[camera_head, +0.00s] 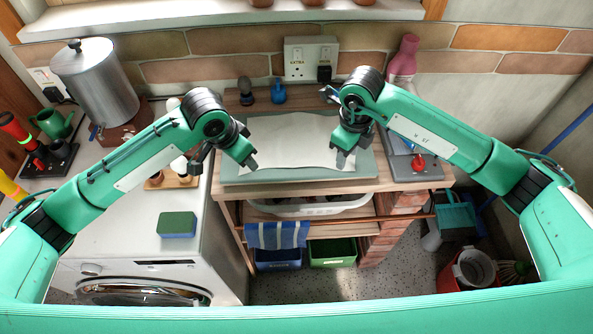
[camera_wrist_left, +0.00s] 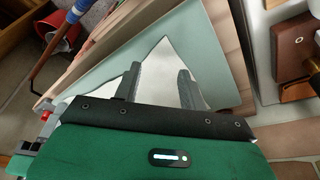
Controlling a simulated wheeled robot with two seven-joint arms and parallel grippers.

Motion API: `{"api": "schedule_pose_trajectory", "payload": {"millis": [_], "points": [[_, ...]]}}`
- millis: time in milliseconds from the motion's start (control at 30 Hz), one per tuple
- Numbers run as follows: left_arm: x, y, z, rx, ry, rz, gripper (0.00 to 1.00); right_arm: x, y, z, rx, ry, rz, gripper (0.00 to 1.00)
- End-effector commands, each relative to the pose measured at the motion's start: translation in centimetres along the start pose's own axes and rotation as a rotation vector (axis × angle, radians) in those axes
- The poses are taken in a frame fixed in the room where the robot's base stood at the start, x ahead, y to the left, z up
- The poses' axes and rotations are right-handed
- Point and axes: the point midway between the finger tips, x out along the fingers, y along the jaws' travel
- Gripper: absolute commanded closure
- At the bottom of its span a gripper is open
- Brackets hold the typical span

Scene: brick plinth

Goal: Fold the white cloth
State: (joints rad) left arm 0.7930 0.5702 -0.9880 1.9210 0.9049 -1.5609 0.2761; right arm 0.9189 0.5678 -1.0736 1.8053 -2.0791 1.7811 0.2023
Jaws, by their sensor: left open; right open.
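The white cloth (camera_head: 290,140) lies spread on a grey-green board (camera_head: 300,177) on the wooden bench, looking mostly flat. My left gripper (camera_head: 253,163) is open over the cloth's left front part. In the left wrist view, a pointed corner of the cloth (camera_wrist_left: 163,58) shows between and beyond the open fingers (camera_wrist_left: 159,72); I cannot tell whether they touch it. My right gripper (camera_head: 343,158) is open over the cloth's right front part and hides some of that edge. Nothing shows gripped in either hand.
A grey case with a red knob (camera_head: 418,163) sits right of the board. Left are a white washing machine with a sponge (camera_head: 178,224) and small bottles. A socket (camera_head: 310,58) is on the wall behind. A striped towel (camera_head: 277,235) hangs below the bench front.

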Motion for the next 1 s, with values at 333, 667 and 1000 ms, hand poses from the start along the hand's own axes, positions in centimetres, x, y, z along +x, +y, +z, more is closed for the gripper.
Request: {"api": "schedule_pose_trajectory", "payload": {"millis": [333,667,1000], "points": [[1.6,0.0,0.5,0.0,0.001,0.0,0.58,1.7,0.0,0.0,0.0,0.0,0.0,0.58],[2.1,0.0,0.6,0.0,0.001,0.0,0.58,2.2,0.0,0.0,0.0,0.0,0.0,0.58],[1.9,0.1,0.6,0.0,0.0,0.001,0.68,2.2,0.0,0.0,0.0,0.0,0.0,0.68]]}}
